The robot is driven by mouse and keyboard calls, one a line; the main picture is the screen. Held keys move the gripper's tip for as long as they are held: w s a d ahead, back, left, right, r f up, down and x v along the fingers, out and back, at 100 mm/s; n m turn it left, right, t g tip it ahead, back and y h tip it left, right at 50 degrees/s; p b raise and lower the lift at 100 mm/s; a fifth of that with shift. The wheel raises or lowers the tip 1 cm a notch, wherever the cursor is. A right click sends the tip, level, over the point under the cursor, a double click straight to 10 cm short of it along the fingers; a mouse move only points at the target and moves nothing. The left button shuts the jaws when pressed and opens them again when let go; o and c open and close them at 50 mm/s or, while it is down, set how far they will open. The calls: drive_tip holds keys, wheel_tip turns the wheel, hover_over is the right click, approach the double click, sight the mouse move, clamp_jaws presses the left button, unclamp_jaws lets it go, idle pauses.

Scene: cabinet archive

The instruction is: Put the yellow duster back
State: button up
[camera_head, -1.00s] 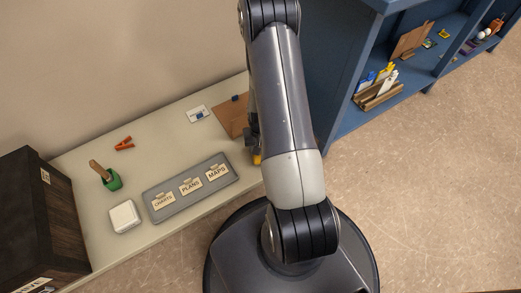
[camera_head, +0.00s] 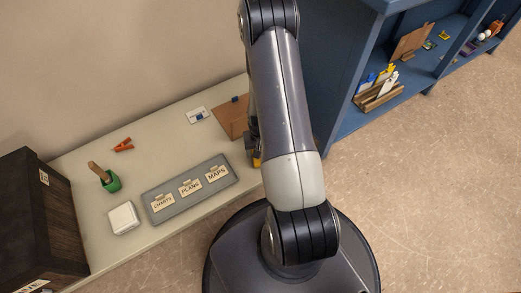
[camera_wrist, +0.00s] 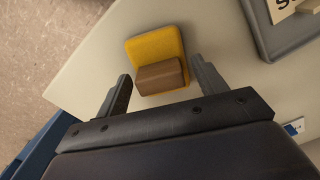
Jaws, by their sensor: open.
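The yellow duster (camera_wrist: 158,46) lies on the pale tabletop in the wrist view, a flat yellow pad with a brown block handle (camera_wrist: 161,76) on it. My gripper (camera_wrist: 160,82) is open, with one finger on each side of the brown handle and no clear contact visible. In the head view only a small yellow bit of the duster (camera_head: 257,162) shows beside my arm, which hides the rest of it and my fingers.
The desk (camera_head: 150,236) holds a grey tray (camera_head: 151,206) with cards marked CHARTS, PLANS and MAPS, a white box (camera_head: 123,218), a green cup (camera_head: 112,182), an orange clip (camera_head: 123,145) and a clipboard (camera_head: 228,118). A dark cabinet (camera_head: 38,215) stands left, blue shelves (camera_head: 350,122) right.

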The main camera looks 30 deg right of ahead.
wheel_tip(320, 180, up, 12)
drive_tip(key=p, duration=0.4)
drive_tip(key=shift+r, duration=0.15)
drive_tip(key=shift+c, duration=0.5)
